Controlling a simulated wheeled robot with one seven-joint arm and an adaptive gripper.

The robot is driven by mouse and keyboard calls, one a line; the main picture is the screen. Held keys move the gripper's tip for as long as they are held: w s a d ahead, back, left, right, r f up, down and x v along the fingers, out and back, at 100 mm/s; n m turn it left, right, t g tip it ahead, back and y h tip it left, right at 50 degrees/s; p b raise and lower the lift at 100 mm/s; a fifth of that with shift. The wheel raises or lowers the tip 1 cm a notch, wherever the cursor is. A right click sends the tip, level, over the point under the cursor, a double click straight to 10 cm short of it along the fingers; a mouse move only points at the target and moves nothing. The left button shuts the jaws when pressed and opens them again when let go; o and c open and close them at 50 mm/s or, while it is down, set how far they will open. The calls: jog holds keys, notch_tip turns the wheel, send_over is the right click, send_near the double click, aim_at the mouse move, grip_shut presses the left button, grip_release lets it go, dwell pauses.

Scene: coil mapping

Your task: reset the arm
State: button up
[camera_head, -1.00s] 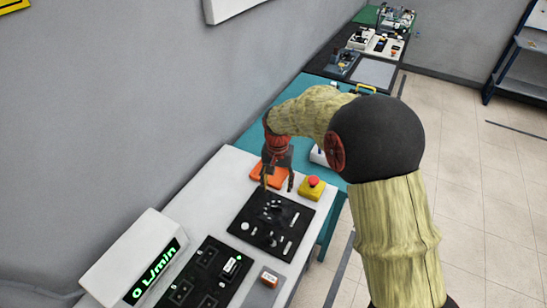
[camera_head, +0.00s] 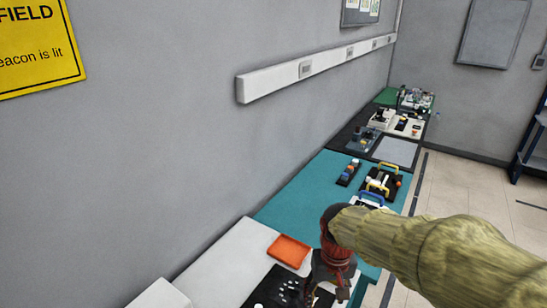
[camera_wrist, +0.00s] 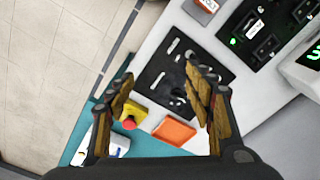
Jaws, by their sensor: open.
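My gripper (camera_wrist: 160,103) is open and empty in the wrist view, its two fingers spread apart above the bench. In the head view my gripper (camera_head: 330,283) hangs at the bottom, over the black panel, with its fingertips partly cut off by the frame edge. My arm, in a yellowish sleeve, reaches in from the right. The black panel (camera_wrist: 172,72) with small white pieces lies below the fingers in the wrist view. An orange tray (camera_head: 289,250) lies behind the gripper; it also shows in the wrist view (camera_wrist: 174,131).
A red button on a yellow box (camera_wrist: 131,118) stands near the left finger. A white bench (camera_head: 222,262) and a teal bench (camera_head: 300,200) run along the wall. Tools with blue and yellow handles (camera_head: 378,185) stand on the teal part. Open floor (camera_wrist: 60,50) lies beside the benches.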

jog(key=s+d+r+t+b, duration=0.1)
jog(key=s+d+r+t, duration=0.1)
jog(key=s, duration=0.4)
jog(key=s+d+r+t+b, duration=0.1)
jog(key=s+d+r+t, duration=0.2)
jog(key=s+r, duration=0.4)
jog(key=shift+s+d+r+m+b, duration=0.25)
jog(key=shift+d+r+m+b, duration=0.05)
jog(key=shift+d+m+b, duration=0.1)
